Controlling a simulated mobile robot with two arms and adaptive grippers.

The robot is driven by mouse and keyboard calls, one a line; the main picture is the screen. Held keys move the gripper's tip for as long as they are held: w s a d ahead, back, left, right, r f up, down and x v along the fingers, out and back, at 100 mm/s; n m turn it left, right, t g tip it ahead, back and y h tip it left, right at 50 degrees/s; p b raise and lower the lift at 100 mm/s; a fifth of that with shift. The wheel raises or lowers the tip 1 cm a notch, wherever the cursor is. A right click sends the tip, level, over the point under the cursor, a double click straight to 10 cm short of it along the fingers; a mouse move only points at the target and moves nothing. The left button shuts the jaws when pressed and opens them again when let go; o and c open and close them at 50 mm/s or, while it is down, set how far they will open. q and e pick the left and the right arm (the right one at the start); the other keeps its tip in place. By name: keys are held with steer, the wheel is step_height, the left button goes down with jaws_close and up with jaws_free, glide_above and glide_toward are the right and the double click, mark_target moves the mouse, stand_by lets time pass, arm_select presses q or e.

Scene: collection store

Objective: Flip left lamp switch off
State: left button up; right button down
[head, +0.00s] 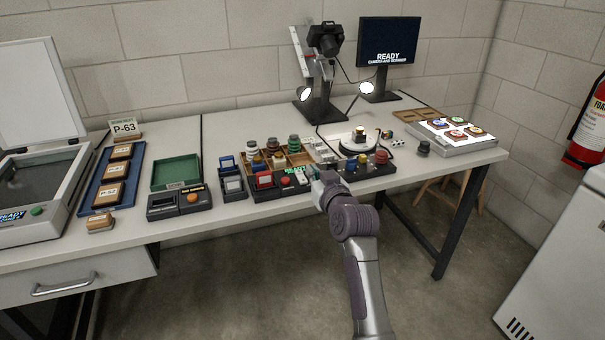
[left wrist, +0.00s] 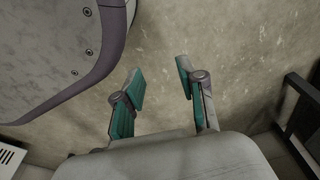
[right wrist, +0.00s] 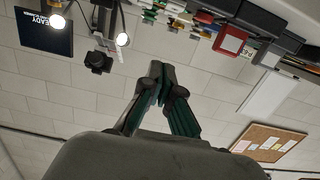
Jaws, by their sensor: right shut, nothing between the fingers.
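Two lit lamps flank the camera stand in the head view: the left lamp (head: 306,94) and the right lamp (head: 367,88). Both also glow in the right wrist view. I cannot make out which small control is the left lamp switch. My right gripper (head: 317,177) is at the front edge, just left of this box; contact cannot be told. Its fingers (right wrist: 158,72) are together and empty. My left gripper (left wrist: 160,74) is open and empty above the floor.
A turntable (head: 345,145) lies behind the control box. A monitor (head: 388,42) and camera (head: 325,42) stand behind. The floor in front is free.

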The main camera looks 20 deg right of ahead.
steer(key=b, duration=0.1)
glide_above(303, 179)
steer(key=shift+s+f, duration=0.1)
steer(key=shift+f, duration=0.35)
step_height(303, 179, down, 3)
steer(key=shift+r+b, duration=0.15)
steer(key=shift+b, duration=0.15)
arm_select(q)
steer(key=w+r, duration=0.4)
steer(key=r, duration=0.1)
steer(key=shift+d+r, duration=0.15)
steer(key=shift+d, duration=0.05)
arm_select(e)
steer(key=shift+w+f, duration=0.2)
steer(key=shift+f, duration=0.45)
arm_select(q)
steer(key=shift+s, duration=0.1)
